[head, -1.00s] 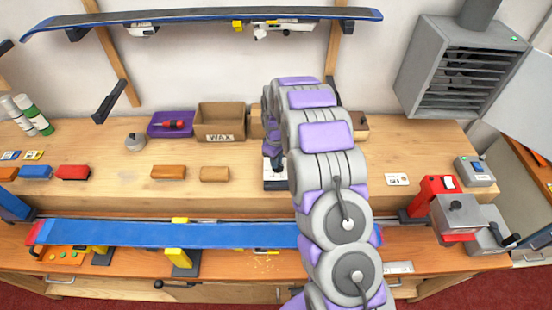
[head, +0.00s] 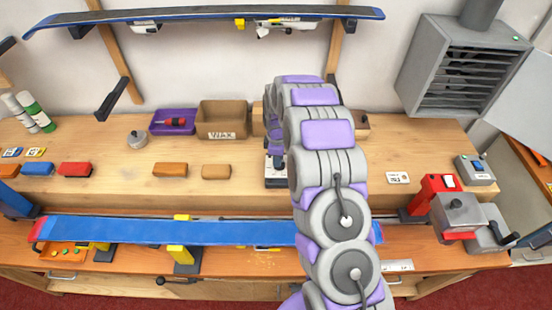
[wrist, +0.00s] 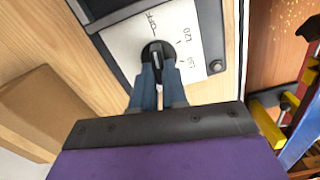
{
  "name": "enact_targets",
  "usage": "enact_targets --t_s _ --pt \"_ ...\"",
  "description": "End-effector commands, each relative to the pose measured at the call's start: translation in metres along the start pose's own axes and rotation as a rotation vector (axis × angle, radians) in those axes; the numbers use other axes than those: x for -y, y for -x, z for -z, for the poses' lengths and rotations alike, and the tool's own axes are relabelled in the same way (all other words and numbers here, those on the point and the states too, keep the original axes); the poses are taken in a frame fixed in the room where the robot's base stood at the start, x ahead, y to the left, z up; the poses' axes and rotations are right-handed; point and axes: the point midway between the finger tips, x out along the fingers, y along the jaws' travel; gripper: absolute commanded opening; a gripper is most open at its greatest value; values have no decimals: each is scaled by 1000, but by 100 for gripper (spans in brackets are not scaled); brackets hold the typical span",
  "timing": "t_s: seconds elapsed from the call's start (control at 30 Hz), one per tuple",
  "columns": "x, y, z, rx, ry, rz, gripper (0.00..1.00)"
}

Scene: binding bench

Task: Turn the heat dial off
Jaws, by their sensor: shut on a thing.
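The heat dial (wrist: 152,48) is a round black knob on a white panel (wrist: 118,40) in the wrist view. The panel is marked OFF above the knob, with 120 and another number to the right. My gripper (wrist: 158,80) is shut on the knob, with its blue-grey fingers on either side of it. The fingers cover the knob's lower part, so its exact setting is hard to tell. In the head view, the white-fronted unit (head: 275,179) stands on the bench, and my arm hides most of it and the dial.
A cardboard box (wrist: 45,100) lies to the left in the wrist view. In the head view, a WAX box (head: 222,120) and a purple tray (head: 172,122) stand behind, and a blue ski (head: 170,233) lies in front.

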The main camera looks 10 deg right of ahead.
Motion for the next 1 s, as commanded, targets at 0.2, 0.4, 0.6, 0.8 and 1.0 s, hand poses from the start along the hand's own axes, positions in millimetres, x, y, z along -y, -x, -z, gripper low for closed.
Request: enact_targets --t_s 0.2,0.4,0.6,0.8,1.0 --pt "2 -3 -4 5 1 9 0" --pt "1 -2 -3 4 1 6 23" --pt "0 -1 0 4 1 2 38" --pt "0 0 2 4 1 0 38" --pt "-1 18 2 2 1 -3 38"
